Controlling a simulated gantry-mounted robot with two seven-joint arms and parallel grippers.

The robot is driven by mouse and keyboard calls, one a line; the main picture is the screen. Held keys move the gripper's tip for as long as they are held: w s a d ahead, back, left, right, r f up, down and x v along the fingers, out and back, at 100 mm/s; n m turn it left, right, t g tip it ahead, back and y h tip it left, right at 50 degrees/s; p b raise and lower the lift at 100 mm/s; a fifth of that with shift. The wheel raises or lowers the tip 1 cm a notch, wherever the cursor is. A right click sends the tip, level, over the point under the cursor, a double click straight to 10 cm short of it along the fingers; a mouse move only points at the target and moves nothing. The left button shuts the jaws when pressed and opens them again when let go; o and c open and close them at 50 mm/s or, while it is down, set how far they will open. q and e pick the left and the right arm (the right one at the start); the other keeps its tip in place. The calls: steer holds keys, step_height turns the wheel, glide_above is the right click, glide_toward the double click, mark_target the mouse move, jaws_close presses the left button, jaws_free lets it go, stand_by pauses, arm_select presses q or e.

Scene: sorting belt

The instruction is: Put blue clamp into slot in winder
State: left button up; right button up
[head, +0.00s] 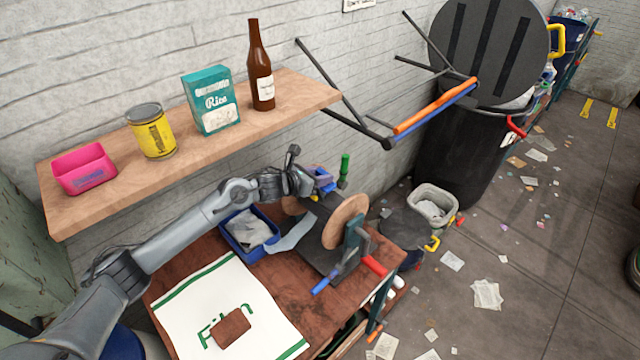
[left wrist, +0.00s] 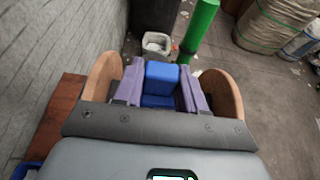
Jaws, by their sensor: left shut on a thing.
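The winder (head: 346,220) stands on the brown table, with round wooden discs, a dark plate and a red handle. Its wooden discs (left wrist: 222,95) also show on both sides of my gripper in the left wrist view. My left gripper (head: 324,184) is above the far end of the winder. Its purple fingers (left wrist: 162,92) are shut on the blue clamp (left wrist: 160,74). The slot is hidden, and I cannot tell whether the clamp touches the winder. A green upright handle (head: 345,164) stands just beyond the gripper. My right gripper is not in view.
A blue bin (head: 233,246) with clear film sits left of the winder. A white bag (head: 200,290) with a brown wallet-like item (head: 230,328) lies in front. A wall shelf (head: 190,140) holds a can, a box and a bottle above my left arm.

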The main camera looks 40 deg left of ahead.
arm_select(q)
step_height(320, 180, down, 3)
steer(key=shift+f, duration=0.2)
steer(key=shift+f, duration=0.15)
steer(key=o, duration=1)
steer(key=shift+s+r, duration=0.15)
steer(key=shift+r, duration=0.05)
steer(key=shift+v, duration=2.6)
